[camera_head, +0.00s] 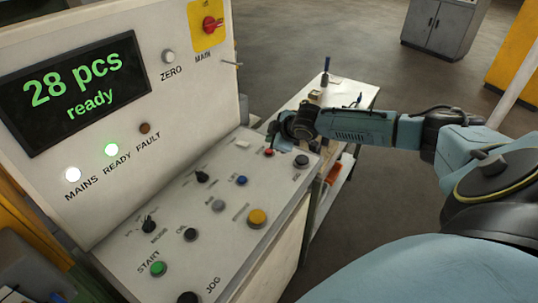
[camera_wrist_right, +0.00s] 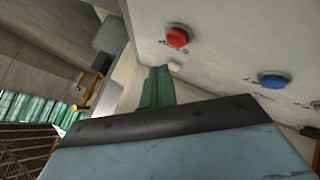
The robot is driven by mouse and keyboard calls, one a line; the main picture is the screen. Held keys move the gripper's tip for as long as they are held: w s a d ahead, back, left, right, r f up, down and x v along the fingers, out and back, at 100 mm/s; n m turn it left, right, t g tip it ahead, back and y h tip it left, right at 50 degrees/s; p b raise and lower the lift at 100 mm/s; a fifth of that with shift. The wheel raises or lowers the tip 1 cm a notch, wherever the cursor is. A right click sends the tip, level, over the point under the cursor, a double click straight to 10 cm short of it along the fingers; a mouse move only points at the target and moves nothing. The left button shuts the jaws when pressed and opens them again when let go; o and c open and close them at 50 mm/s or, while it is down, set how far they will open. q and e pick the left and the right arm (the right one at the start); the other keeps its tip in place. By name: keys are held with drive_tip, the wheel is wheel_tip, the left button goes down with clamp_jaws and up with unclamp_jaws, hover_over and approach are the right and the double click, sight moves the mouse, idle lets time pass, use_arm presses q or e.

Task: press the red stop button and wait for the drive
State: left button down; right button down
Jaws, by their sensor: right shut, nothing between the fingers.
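The red button (camera_head: 269,152) sits near the far edge of the sloping control panel (camera_head: 222,240); its label cannot be read. It also shows in the right wrist view (camera_wrist_right: 177,37), with a gap between it and my gripper. My right gripper (camera_head: 273,131) is shut and empty, just beyond the button at the panel's far end. Its teal finger (camera_wrist_right: 157,88) shows in the wrist view below and left of the red button. The display (camera_head: 75,90) reads "28 pcs ready".
A blue button (camera_head: 241,180), yellow button (camera_head: 257,217), green START button (camera_head: 158,268) and black JOG button (camera_head: 188,298) share the panel. A red MAIN switch (camera_head: 211,24) is on the upright face. A small table (camera_head: 356,93) with tools stands beyond the panel.

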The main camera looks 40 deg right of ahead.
sight(267, 148)
drive_tip(key=shift+f, duration=0.95)
drive_tip(key=shift+f, duration=0.1)
idle(1.2)
drive_tip(key=shift+f, duration=0.3)
drive_tip(key=shift+f, duration=0.45)
idle(0.6)
drive_tip(key=shift+r, duration=0.1)
drive_tip(key=shift+r+p, duration=0.75)
drive_tip(key=shift+p, duration=0.05)
